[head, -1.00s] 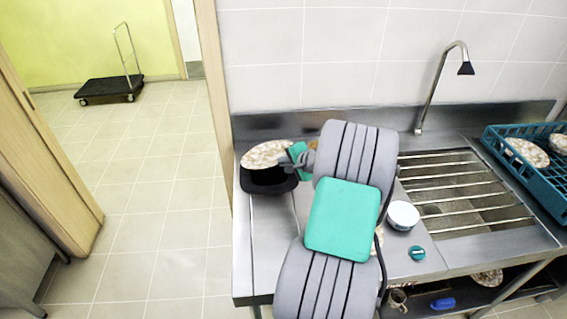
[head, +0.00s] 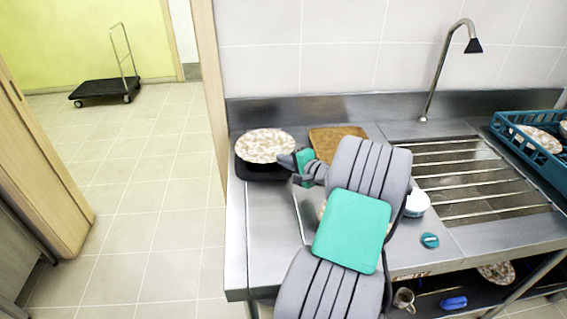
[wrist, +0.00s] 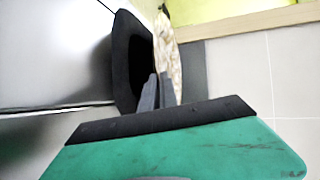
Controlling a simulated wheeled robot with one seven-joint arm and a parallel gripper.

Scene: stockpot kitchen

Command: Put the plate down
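The speckled cream-and-brown plate (head: 264,144) is at the left end of the steel counter, above a black tray-like piece (head: 262,171). My gripper (head: 289,160) is at the plate's right rim, with its fingers close together on that rim. In the wrist view the plate (wrist: 174,62) shows nearly edge-on at the fingertips (wrist: 159,88), with the black piece (wrist: 126,62) beside it. I cannot tell whether the plate touches the black piece.
A brown board (head: 337,139) lies behind my arm. A white bowl (head: 418,203) and a teal item (head: 430,241) stand right of my arm. The barred sink (head: 470,185) and blue rack (head: 545,155) are further right. The counter's front left is clear.

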